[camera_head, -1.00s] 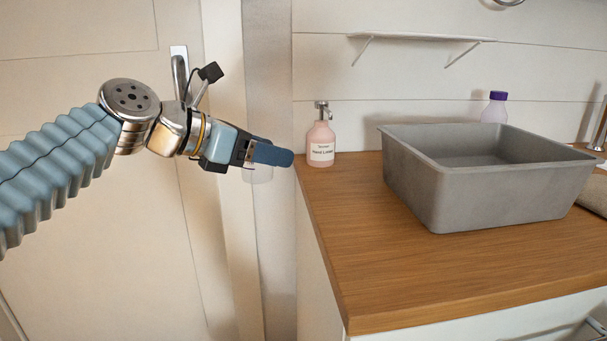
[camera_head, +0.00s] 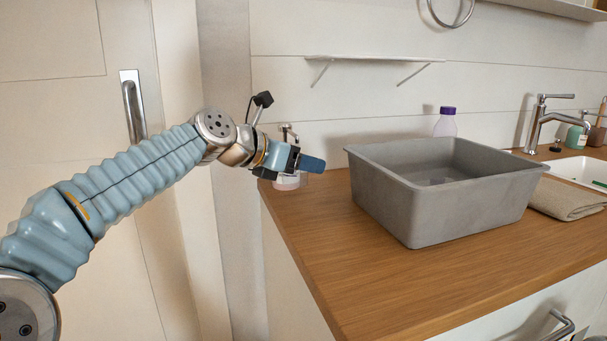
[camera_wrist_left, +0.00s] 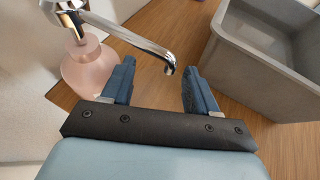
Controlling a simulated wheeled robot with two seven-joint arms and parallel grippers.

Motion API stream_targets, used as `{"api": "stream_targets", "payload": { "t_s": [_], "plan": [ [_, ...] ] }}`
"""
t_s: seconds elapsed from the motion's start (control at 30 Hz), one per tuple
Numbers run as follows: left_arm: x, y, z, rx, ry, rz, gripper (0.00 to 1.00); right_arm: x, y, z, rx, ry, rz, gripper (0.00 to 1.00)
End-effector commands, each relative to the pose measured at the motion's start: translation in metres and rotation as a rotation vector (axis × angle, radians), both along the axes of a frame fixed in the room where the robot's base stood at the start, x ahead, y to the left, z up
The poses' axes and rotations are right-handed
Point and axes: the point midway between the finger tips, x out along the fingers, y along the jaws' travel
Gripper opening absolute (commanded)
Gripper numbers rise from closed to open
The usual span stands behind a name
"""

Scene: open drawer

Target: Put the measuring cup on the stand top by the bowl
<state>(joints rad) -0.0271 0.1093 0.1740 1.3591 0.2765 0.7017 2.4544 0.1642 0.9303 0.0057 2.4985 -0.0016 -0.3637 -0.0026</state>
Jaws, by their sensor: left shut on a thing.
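My left gripper (camera_head: 312,164) is over the left end of the wooden stand top (camera_head: 340,285), beside the pink soap bottle (camera_head: 285,183). It is shut on a clear see-through thing, likely the measuring cup (camera_head: 302,178), which shows faintly below the fingers and overlaps the bottle in the head view. In the left wrist view, the fingers (camera_wrist_left: 160,66) stand apart; the cup cannot be made out between them. A white basin (camera_head: 580,170), perhaps the bowl, is at the far right, partly cut off. My right gripper is not in view.
A large grey tub (camera_head: 450,205) stands on the wood to the right of my left gripper. The soap bottle's metal spout (camera_wrist_left: 140,38) is close to the fingers. A purple-capped bottle (camera_head: 445,123), folded cloth (camera_head: 567,200) and tap (camera_head: 540,120) are farther right. The front wood is clear.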

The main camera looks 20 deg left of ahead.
Motion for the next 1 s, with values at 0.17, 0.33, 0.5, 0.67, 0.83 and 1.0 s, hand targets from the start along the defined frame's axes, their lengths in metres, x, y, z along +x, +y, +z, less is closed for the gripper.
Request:
{"api": "stream_targets", "payload": {
  "t_s": [0.17,0.33,0.5,0.67,0.83,1.0],
  "plan": [
    [0.005,-0.004,-0.008,-0.001,0.0,0.0,0.31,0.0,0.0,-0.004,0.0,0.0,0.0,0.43],
    [0.005,-0.003,-0.035,0.0,0.0,0.001,0.31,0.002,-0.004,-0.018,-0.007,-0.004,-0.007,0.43],
    [0.005,-0.003,-0.035,0.001,-0.002,0.001,0.31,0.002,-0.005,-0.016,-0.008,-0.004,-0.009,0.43],
    [0.005,-0.003,-0.037,-0.001,-0.001,0.0,0.31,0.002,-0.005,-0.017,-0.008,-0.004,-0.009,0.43],
    [0.005,-0.003,-0.038,0.0,-0.001,0.0,0.7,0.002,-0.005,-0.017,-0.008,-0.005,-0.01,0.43],
    [0.005,-0.003,-0.038,-0.001,-0.001,0.0,0.7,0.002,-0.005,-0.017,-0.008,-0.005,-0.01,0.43]
  ]
}}
